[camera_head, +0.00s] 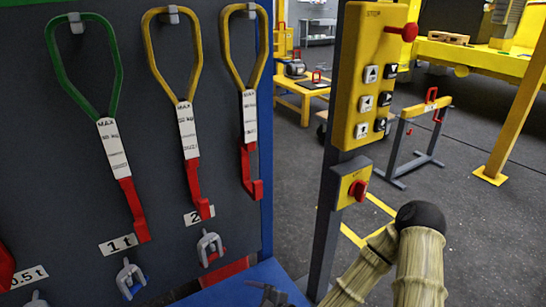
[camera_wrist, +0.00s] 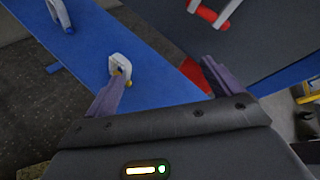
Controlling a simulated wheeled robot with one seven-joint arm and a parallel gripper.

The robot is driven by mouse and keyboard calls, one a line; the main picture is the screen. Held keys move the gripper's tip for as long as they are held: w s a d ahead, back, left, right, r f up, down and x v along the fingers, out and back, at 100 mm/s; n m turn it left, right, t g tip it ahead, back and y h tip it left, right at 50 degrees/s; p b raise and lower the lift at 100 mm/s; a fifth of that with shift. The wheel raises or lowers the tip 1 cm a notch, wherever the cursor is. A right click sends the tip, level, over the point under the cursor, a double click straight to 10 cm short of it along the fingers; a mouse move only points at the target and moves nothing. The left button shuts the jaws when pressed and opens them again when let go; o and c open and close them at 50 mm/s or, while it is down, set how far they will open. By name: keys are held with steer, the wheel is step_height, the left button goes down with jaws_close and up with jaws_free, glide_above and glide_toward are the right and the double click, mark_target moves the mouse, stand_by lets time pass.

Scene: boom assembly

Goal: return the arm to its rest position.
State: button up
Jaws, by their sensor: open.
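My gripper (camera_wrist: 163,85) is open in the wrist view, its two purple-grey fingers spread apart with nothing held between them. A pale shackle with a yellow pin (camera_wrist: 120,68) is close to the left fingertip; I cannot tell whether they touch. A small dark part of my gripper (camera_head: 274,294) shows at the bottom of the head view, over the blue ledge (camera_head: 262,274). My arm (camera_head: 420,260), in a beige sleeve with a black joint cap, rises at the lower right. The rest of the gripper is cut off by the picture's bottom edge.
A dark board (camera_head: 50,150) holds a green sling (camera_head: 84,55) and two yellow slings with red hooks. Shackles (camera_head: 210,248) hang below. A yellow control box (camera_head: 368,75) on a post stands between board and arm. Open floor (camera_head: 465,170) lies to the right.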

steer(key=s+d+r+n+g+h, duration=0.1)
steer(key=d+r+n+g+h, duration=0.1)
steer(key=d+n+h, duration=0.45)
steer(key=d+r+n+g+h, duration=0.2)
steer(key=d+n+h, duration=0.2)
steer(key=d+n, duration=0.5)
steer(key=s+d+r+p, duration=0.1)
steer(key=d+r+p, duration=0.1)
steer(key=r+p, duration=0.3)
steer(key=s+d+r+n+h+p, duration=0.1)
steer(key=r+p, duration=0.5)
steer(key=r, duration=0.7)
steer(key=s+d+r+p, duration=0.3)
steer(key=r+p, duration=0.3)
steer(key=r, duration=0.3)
steer(key=shift+s+d+r+n, duration=0.2)
steer(key=shift+d+r+n, duration=0.05)
steer(key=shift+d+n, duration=0.1)
stand_by(0.5)
